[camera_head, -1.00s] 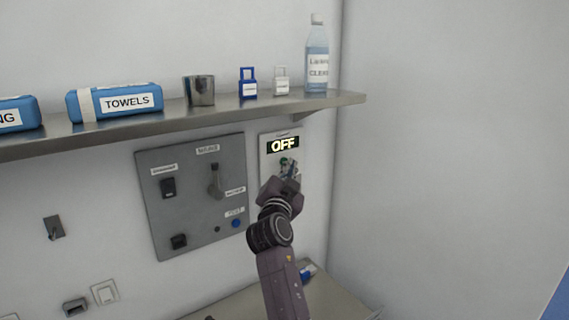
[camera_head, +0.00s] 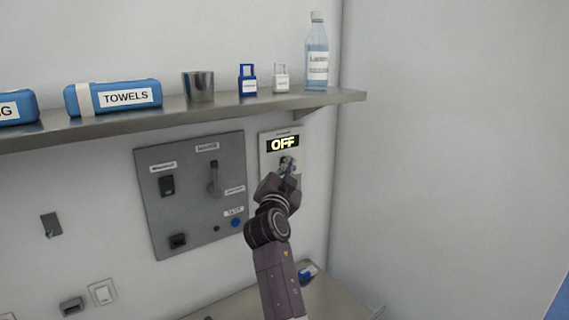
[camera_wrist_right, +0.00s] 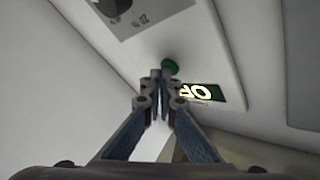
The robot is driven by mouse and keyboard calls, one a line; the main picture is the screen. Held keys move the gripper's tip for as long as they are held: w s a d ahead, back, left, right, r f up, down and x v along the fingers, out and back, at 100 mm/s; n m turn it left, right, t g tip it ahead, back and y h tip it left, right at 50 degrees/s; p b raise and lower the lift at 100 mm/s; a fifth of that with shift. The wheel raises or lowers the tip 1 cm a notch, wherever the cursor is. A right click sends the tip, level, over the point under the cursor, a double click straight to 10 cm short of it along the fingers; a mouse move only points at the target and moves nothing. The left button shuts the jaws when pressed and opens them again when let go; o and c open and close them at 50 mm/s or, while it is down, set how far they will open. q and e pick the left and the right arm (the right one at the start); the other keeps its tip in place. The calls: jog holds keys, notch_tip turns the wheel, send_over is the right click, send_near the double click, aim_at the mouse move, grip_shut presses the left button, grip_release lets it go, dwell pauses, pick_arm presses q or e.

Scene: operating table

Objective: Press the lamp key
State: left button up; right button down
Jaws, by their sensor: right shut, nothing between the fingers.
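A white panel (camera_head: 267,164) on the back wall carries a dark display (camera_head: 283,143) that reads OFF. The display also shows in the right wrist view (camera_wrist_right: 203,92). My right gripper (camera_head: 289,166) is in front of the panel, just below the display, and hides the key in the head view. My left gripper is not in view.
A grey control panel (camera_head: 190,215) with switches, a lever and a blue button is left of the white panel. A metal shelf (camera_head: 225,107) above holds towels, a cup, padlock-shaped items and a bottle. A side wall stands close on the right.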

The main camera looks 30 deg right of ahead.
jog(key=shift+w, duration=0.15)
jog(key=shift+s, duration=0.2)
dwell(0.3)
jog(key=shift+s, duration=0.4)
jog(key=shift+s, duration=0.1)
jog(key=s, duration=0.4)
jog(key=s+p, duration=0.1)
jog(key=shift+s+d, duration=0.3)
jog(key=shift+s, duration=0.1)
jog(key=shift+f, duration=0.1)
